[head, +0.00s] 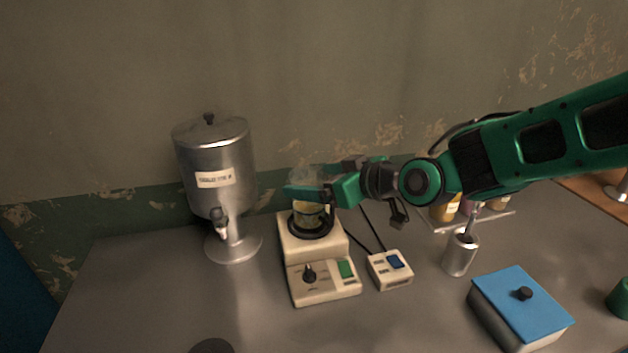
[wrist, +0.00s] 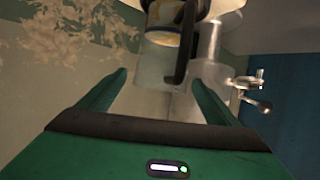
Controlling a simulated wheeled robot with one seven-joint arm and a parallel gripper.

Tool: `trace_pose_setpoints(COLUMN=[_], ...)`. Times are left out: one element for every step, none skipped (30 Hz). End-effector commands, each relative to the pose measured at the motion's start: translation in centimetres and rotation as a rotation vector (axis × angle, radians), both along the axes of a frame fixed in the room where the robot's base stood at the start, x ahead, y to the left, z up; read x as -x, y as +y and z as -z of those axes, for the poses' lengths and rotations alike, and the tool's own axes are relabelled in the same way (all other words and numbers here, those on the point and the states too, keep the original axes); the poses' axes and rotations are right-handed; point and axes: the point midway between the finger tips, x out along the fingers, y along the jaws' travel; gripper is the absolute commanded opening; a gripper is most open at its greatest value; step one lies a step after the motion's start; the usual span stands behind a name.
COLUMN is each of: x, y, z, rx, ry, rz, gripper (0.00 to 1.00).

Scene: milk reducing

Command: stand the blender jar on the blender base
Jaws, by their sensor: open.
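The blender base (head: 297,248) is cream, with a dark knob and a green switch, on the grey table. The clear blender jar (head: 308,213) with yellowish contents appears upright on the base's dark round seat. My gripper (head: 305,190) is at the height of the jar's upper part and hides some of it. In the wrist view, which looks upside down, the jar (wrist: 154,72) and its dark handle show between the open fingers of my gripper (wrist: 159,77). Gaps show on both sides, and I cannot tell how far the fingers reach around it.
A metal dispenser (head: 215,165) with a tap stands close to the left. A small cream switch box (head: 390,272) with cables, a metal cup (head: 460,255) with a utensil, and a blue-lidded box (head: 520,305) are to the right. The table's front left is mostly clear.

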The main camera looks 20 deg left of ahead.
Motion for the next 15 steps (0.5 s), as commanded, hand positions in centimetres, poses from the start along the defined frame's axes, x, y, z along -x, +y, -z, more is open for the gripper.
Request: trace_pose_setpoints(x=[0.3,0.5,0.8,1.0,1.3,1.7,1.9,2.1,2.5,2.7,2.9,3.1,3.4,3.6,3.7], y=[-0.7,-1.2,-1.8,-2.3,-2.7,-3.4,-3.9,-4.3,-4.9,-5.3,-5.7,-6.2,-6.5,-6.8,-7.2], z=[-0.4,-0.6,-0.9,-1.2,-1.4,-1.6,-1.9,-2.1,-2.3,-2.5,-2.7,-3.0,-3.1,-3.2,-3.4], rx=[-0.001,-0.001,-0.001,-0.001,-0.001,0.000,-0.001,-0.002,0.000,0.000,0.000,-0.001,-0.001,0.000,-0.001], ry=[-0.003,-0.003,-0.003,-0.003,-0.003,-0.003,-0.002,-0.004,-0.002,-0.002,-0.003,-0.003,-0.003,-0.002,-0.001], rz=[0.002,0.002,0.004,0.003,0.002,0.003,0.004,0.003,0.003,0.003,0.004,0.003,0.002,0.001,0.002], gripper=[0.85,0.85,0.85,0.85,0.85,0.85,0.85,0.85,0.85,0.85,0.85,0.85,0.85,0.85,0.85])
